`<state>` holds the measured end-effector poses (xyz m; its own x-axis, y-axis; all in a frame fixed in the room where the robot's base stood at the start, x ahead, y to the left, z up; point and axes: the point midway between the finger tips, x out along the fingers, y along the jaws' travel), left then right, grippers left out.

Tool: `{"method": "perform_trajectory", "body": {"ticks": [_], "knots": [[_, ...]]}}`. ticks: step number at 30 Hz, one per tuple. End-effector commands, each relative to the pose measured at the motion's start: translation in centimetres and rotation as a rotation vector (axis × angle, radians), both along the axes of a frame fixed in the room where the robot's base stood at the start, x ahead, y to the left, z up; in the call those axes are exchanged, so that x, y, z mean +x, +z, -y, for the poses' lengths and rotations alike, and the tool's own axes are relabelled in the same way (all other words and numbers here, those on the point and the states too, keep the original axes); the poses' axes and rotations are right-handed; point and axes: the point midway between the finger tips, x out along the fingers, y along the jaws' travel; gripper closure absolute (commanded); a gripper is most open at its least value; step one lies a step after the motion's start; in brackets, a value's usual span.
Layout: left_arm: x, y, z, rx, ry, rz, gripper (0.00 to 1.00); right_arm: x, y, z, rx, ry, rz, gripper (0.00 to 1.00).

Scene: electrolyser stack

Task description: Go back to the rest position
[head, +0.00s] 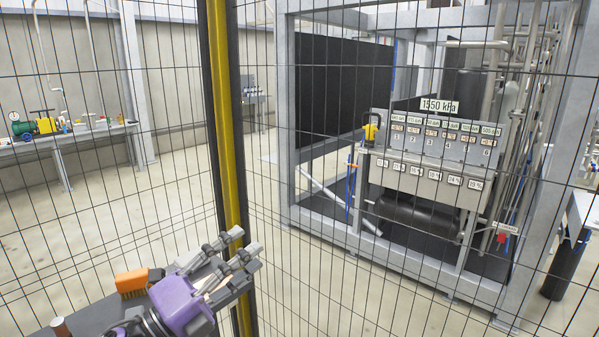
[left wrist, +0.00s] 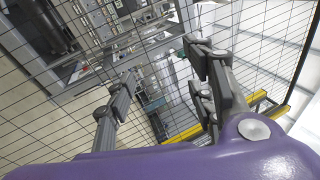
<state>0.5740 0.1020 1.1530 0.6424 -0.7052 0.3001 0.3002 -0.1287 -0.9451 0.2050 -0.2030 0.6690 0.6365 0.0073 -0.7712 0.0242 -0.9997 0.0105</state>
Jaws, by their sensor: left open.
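My left gripper (head: 243,251) is at the lower middle of the head view, in front of the wire fence and near the yellow and black post (head: 226,150). Its purple wrist housing is below and left of the fingers. In the left wrist view the fingers of my left gripper (left wrist: 160,95) stand apart with nothing between them. The fence mesh shows behind them; whether they touch it I cannot tell. My right gripper is in neither view.
An orange brush (head: 131,282) lies on a dark surface (head: 90,318) beside my left gripper. Behind the wire fence stand the framed electrolyser stack (head: 440,150) with a "1550 kPa" sign (head: 440,106) and a bench (head: 62,138) with a green machine (head: 24,128). Open floor (head: 165,190) lies between them.

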Motion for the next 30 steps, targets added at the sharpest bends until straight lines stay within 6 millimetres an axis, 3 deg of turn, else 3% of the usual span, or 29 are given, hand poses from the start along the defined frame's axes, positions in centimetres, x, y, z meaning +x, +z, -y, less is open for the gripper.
{"method": "perform_trajectory", "body": {"ticks": [1,4,8,12,14,18,21,24,27,30], "knots": [[0.5,-3.3,-2.0,-0.141,0.076,-0.177,0.51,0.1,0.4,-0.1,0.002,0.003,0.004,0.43],[0.3,-10.2,-5.2,-0.369,0.207,-0.47,0.51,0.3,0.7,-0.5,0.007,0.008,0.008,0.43],[-2.5,-19.4,-8.3,-0.614,0.368,-0.785,0.51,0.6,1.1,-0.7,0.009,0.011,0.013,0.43],[-8.1,-28.5,-10.0,-0.84,0.531,-1.066,0.51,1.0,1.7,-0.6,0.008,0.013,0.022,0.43],[-11.1,-31.9,-10.4,-0.925,0.6,-1.171,0.51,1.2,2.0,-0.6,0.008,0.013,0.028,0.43],[-19.4,-38.6,-10.1,-1.097,0.75,-1.376,0.51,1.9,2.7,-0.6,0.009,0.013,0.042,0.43],[-25.3,-41.6,-9.6,-1.198,0.833,-1.466,0.51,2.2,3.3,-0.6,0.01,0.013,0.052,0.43],[-29.9,-43.2,-9.2,-1.256,0.906,-1.513,0.51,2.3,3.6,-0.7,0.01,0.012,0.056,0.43],[-33.0,-44.1,-9.1,-1.283,0.954,-1.54,0.51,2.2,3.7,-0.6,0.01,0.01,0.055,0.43],[-33.2,-44.2,-9.2,-1.284,0.958,-1.543,0.51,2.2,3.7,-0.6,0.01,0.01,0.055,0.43]]}}
